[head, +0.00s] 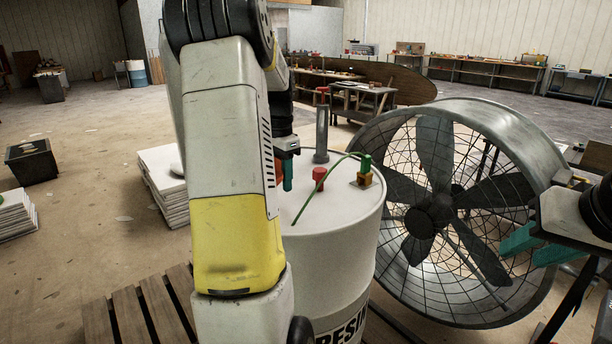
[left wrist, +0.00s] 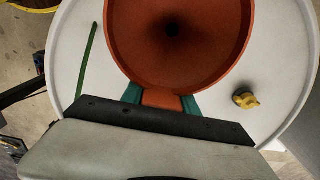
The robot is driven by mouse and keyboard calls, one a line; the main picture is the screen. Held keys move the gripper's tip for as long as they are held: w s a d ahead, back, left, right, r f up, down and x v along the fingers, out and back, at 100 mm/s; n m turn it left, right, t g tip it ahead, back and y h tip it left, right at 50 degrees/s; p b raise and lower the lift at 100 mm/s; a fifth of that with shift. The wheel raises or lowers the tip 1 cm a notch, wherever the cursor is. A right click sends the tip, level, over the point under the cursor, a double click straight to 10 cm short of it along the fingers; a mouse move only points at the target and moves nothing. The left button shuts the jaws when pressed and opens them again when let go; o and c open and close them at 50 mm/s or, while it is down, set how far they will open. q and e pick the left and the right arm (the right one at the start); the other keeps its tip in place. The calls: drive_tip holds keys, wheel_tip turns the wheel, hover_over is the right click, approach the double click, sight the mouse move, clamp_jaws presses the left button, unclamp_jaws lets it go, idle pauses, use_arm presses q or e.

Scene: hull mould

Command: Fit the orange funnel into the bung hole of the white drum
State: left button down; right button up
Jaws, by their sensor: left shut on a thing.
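The white drum (head: 335,246) stands in the middle of the head view, with dark lettering on its side. Its pale lid (left wrist: 285,62) fills much of the left wrist view. My left gripper (head: 286,172) is over the lid, shut on the tab of the orange funnel (left wrist: 180,75). The funnel's bowl faces the wrist camera; in the head view my left arm hides nearly all of it. The bung hole is not visible, and I cannot tell whether the spout is above it or in it. My right gripper (head: 537,246) is open and empty before the fan.
The lid carries a red piece (head: 319,178), a grey upright pipe (head: 322,135), a green hose and a yellow fitting (left wrist: 245,99). A large caged fan (head: 490,112) stands close right of the drum. A wooden pallet (head: 130,312) and stacked white sheets (head: 160,180) are left.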

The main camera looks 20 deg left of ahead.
use_arm(q)
drive_tip(key=shift+f, duration=0.45)
drive_tip(key=c, duration=0.9)
unclamp_jaws()
drive_tip(key=shift+o, duration=0.2)
wheel_tip(320, 180, up, 8)
drive_tip(key=shift+f, duration=0.1)
